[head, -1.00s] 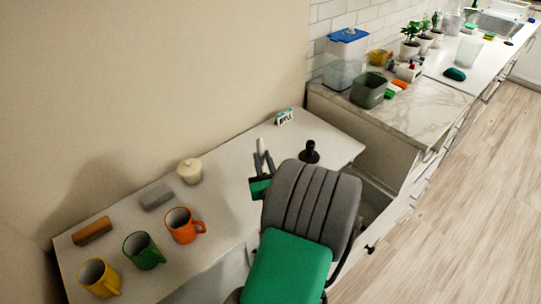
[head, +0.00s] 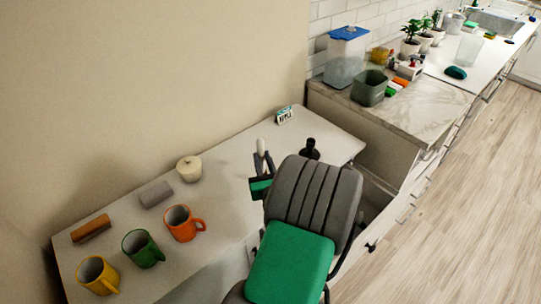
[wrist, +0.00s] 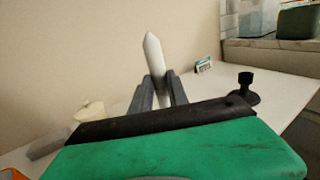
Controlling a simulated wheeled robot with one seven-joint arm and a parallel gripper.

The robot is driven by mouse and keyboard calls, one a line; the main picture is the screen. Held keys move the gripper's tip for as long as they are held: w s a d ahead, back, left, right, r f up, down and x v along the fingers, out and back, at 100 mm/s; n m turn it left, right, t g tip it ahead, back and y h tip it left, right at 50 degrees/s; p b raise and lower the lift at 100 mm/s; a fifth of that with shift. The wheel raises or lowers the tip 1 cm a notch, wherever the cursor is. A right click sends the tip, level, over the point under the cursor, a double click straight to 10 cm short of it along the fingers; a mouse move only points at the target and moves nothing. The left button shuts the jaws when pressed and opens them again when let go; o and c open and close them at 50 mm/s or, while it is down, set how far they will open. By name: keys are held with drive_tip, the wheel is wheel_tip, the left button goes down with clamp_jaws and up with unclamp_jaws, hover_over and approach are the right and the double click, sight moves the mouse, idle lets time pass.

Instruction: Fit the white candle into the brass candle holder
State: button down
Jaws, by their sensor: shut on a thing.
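My gripper (head: 263,163) is shut on the white candle (head: 261,146), above the white table. In the wrist view the candle (wrist: 154,55) stands nearly upright between the grey fingers (wrist: 159,88), its pointed tip up and its lower part mostly hidden by them. A dark candle holder (head: 310,150), looking black rather than brass, stands on the table to the right of the candle. My arm hides its base in the head view. In the wrist view the holder (wrist: 245,88) is upright, to the right of and apart from the candle.
A small card sign (head: 284,114) stands at the table's back edge. A lidded cream jar (head: 189,168), a grey block (head: 156,194), a brown block (head: 91,229) and orange (head: 182,224), green (head: 142,249) and yellow (head: 97,276) mugs stand left. A marble counter (head: 425,115) rises at right.

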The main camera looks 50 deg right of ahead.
drive_tip(key=shift+f+b, duration=0.8)
drive_tip(key=shift+f, duration=0.2)
drive_tip(key=c, duration=1.2)
unclamp_jaws()
drive_tip(key=shift+b+v, duration=0.6)
drive_tip(key=shift+v, duration=3.15)
drive_tip(key=shift+s+d+r, duration=0.1)
drive_tip(key=shift+r, duration=0.1)
